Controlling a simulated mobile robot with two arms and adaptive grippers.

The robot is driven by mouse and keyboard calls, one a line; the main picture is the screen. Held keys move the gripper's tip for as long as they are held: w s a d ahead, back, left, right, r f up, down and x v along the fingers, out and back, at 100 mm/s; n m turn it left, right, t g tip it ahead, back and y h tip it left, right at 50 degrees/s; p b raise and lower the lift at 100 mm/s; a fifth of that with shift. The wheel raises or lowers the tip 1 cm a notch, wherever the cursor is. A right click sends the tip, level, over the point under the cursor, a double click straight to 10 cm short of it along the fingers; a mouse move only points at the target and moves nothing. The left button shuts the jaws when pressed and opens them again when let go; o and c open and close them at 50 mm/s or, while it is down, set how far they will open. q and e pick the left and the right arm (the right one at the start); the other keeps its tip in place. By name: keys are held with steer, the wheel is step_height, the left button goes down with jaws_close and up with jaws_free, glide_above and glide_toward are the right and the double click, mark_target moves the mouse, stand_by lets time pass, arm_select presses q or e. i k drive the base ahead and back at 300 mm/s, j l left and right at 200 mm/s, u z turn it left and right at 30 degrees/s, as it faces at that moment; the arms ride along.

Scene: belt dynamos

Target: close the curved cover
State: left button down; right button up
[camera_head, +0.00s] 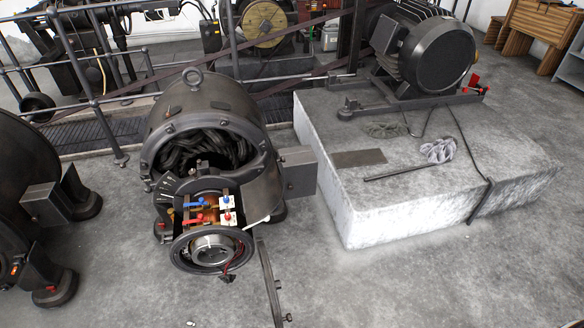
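A dark grey dynamo (215,105) with a ring on top stands at centre left. Its front is open, and dark windings (205,150) show inside. Below the opening are red and blue terminals (215,205) and a round end bearing (212,250). A narrow dark strip (271,285) stands out from the dynamo's lower right, towards me. It may be the curved cover swung open and seen nearly edge-on; I cannot tell for certain. Neither of my grippers shows in the head view.
A pale concrete block (400,215) to the right carries a motor (430,50), a rod and coiled rope. Another dark machine (30,210) stands at the left edge. Metal railings (75,60) run behind. The floor in front is mostly clear.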

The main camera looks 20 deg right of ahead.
mark_target(261, 196)
steer(key=i+l+u, duration=0.1)
steer(key=l, duration=0.2)
steer(key=i+l, duration=0.2)
steer(key=i+l+u, duration=0.15)
steer(key=l, duration=0.3)
steer(key=i+l+u, duration=0.1)
steer(key=l, duration=0.2)
steer(key=i+l, duration=0.1)
steer(key=l, duration=0.25)
steer(key=u, duration=0.05)
